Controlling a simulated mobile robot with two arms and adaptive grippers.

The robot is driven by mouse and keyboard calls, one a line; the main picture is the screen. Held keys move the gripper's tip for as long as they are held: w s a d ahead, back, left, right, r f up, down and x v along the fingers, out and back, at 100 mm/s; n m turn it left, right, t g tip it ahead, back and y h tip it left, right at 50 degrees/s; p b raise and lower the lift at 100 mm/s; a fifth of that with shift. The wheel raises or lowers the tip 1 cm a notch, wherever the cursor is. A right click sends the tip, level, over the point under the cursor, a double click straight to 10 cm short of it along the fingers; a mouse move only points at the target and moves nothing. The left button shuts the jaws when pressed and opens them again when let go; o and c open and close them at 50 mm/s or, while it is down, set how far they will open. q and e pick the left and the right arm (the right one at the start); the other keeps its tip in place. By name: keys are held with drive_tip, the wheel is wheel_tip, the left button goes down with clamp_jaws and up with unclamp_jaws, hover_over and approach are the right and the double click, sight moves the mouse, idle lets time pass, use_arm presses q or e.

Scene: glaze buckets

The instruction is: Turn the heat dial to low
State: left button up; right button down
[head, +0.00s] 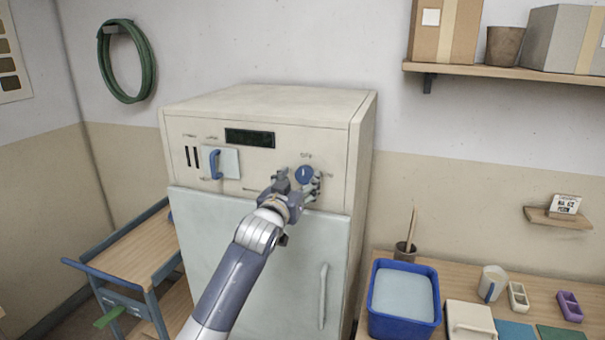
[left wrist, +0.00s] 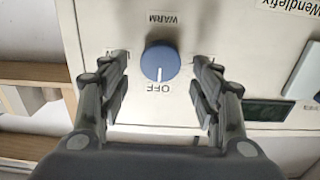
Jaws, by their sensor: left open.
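The heat dial (head: 304,175) is a round blue knob on the upper right of the cream cabinet's front panel. In the left wrist view the dial (left wrist: 160,62) shows upside down, its white mark pointing at the OFF label (left wrist: 158,88). The WARM label (left wrist: 162,19) is on the opposite side. My left gripper (head: 298,182) is in front of the panel, open, with one finger on each side of the dial and gaps between. The fingers partly hide the labels at the dial's sides. My right gripper is not in view.
The cream cabinet (head: 270,103) has a dark display (head: 250,138), a blue handle (head: 215,164) on the panel and a lower door with a pale handle (head: 323,296). A blue tub (head: 404,334) stands on the right-hand table. A wooden-topped cart (head: 125,252) is at left.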

sight(303, 176)
use_arm(q)
drive_tip(key=shift+p+x, duration=0.3)
drive_tip(key=shift+x, duration=1.2)
drive_tip(key=c, duration=1)
